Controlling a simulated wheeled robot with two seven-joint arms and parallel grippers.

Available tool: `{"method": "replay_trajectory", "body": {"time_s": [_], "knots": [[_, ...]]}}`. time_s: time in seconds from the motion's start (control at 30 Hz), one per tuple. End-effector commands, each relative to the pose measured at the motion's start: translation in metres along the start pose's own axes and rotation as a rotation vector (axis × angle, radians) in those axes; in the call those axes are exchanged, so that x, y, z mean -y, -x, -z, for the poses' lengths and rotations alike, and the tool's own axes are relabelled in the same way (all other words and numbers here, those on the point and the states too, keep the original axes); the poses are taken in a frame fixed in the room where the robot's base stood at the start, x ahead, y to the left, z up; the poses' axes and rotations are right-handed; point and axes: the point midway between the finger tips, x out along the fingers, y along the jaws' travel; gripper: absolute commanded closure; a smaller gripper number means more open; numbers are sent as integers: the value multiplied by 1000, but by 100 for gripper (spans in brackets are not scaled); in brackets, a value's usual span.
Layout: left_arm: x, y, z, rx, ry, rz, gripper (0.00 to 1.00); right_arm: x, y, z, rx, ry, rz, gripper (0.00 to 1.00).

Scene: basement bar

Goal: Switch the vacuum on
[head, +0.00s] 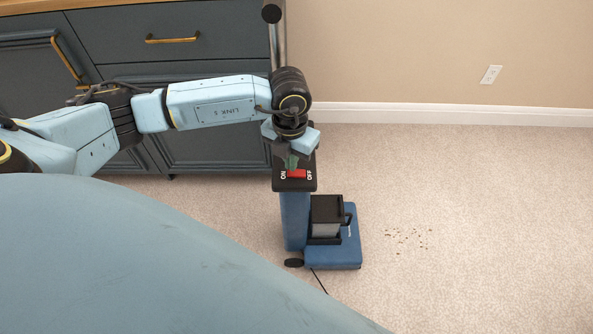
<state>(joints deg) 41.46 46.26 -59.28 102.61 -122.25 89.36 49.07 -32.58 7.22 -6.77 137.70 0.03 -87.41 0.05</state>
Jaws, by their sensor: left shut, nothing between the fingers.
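The upright vacuum (296,220) stands on the carpet, with a blue body and base, a black top panel and a metal handle pole rising behind. A red switch (297,174) sits on the panel between the labels ON at its left and OFF at its right. My left gripper (292,163) is shut and empty, pointing down at the panel just above the switch's left part. I cannot tell whether its fingertips touch the switch. The gripper and wrist hide the upper part of the panel. My right gripper is not in view.
A dark cabinet (215,62) with brass handles and a wooden top stands behind, at the left. Small brown crumbs (408,238) lie on the carpet right of the vacuum. A wall outlet (490,74) is at the upper right. The carpet (490,200) at the right is otherwise clear.

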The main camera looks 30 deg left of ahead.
Motion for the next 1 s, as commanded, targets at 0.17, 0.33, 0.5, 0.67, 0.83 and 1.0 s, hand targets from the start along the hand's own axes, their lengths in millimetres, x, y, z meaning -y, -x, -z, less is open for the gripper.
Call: {"method": "replay_trajectory", "body": {"time_s": [0.17,0.33,0.5,0.67,0.83,1.0], "knots": [[0,-4,0,-1,0,0,100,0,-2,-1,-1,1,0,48],[0,-6,0,-1,-1,0,100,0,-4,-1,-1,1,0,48],[0,-9,0,-1,-1,0,100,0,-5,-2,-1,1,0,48],[0,-11,0,-1,-1,0,100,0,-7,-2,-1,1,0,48],[0,-14,0,-1,-1,0,100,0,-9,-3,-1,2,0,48],[0,-16,0,-1,-1,0,100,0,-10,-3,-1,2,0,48]]}}
